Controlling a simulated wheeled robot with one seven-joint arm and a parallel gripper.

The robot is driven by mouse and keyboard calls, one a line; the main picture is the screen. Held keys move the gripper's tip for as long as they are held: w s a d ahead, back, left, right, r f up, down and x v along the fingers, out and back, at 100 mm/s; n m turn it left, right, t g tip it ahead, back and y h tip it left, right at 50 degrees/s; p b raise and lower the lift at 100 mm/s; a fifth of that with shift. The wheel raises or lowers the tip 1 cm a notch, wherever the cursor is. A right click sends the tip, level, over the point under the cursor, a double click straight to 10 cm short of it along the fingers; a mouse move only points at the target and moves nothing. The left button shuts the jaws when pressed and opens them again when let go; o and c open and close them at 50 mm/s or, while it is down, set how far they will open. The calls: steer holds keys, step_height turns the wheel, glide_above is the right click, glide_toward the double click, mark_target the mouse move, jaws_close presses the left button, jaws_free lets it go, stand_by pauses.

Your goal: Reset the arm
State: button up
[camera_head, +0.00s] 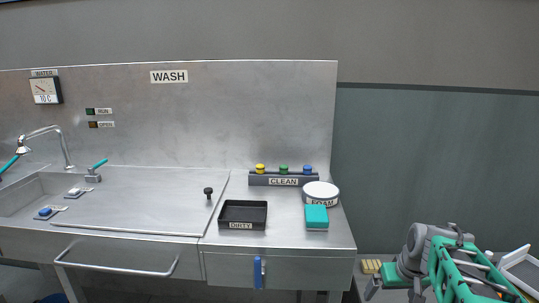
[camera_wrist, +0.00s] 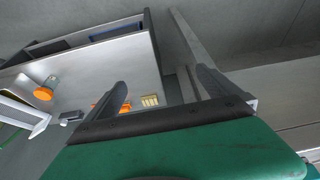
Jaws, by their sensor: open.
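My arm is folded at the lower right of the head view, right of the steel wash counter (camera_head: 280,242) and apart from it. My gripper (camera_wrist: 163,88) shows in the wrist view with its two grey fingers spread wide. Nothing is between the fingers. The green body of the gripper fills the bottom of that view. The wrist view is tilted, and the fingers are clear of the things beyond them.
The counter holds a black DIRTY tray (camera_head: 243,225), a CLEAN rack (camera_head: 284,180) with coloured knobs, a white round tub (camera_head: 321,191) and a teal block (camera_head: 316,216). A sink (camera_head: 30,195) is at the left. An orange round thing (camera_wrist: 43,94) lies beyond the fingers.

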steer(key=s+a+r+p, duration=0.8)
steer(key=r+p, duration=0.1)
steer(key=r, duration=0.2)
steer(key=s+a+r+p, duration=0.8)
steer(key=r+p, duration=0.2)
steer(key=r, duration=0.1)
steer(key=shift+s+a+r+n+g, duration=0.2)
steer(key=shift+s+r+n+g, duration=0.1)
steer(key=shift+g, duration=0.1)
